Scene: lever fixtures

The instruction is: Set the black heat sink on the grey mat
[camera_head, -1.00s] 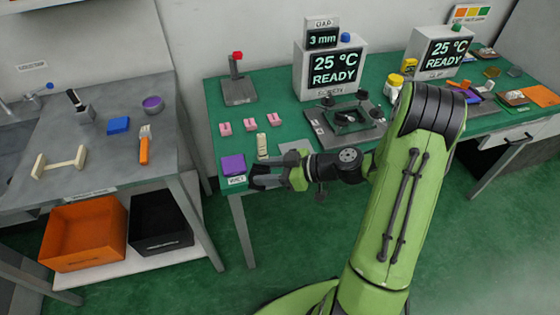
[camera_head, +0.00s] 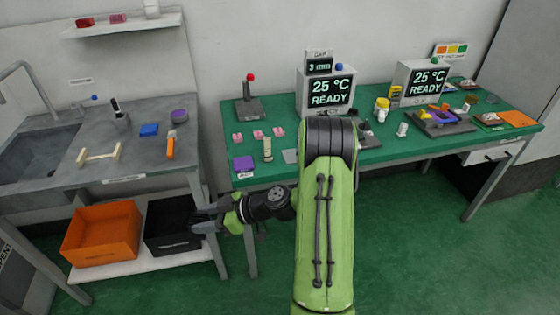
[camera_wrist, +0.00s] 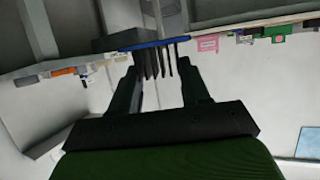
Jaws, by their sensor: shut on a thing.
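My gripper (camera_head: 205,217) is held low in front of the left bench, beside the black bin in the picture, with its fingers pointing left. In the wrist view my gripper (camera_wrist: 160,68) is shut on the black heat sink (camera_wrist: 162,62), whose dark fins show between the fingers. In the head view I cannot make out the heat sink at the fingers. The grey mat (camera_head: 290,156) looks like the small flat grey square near the front edge of the green table, partly hidden by my arm.
An orange bin (camera_head: 100,235) and a black bin (camera_head: 170,228) stand on the low shelf. Green floor in front is open.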

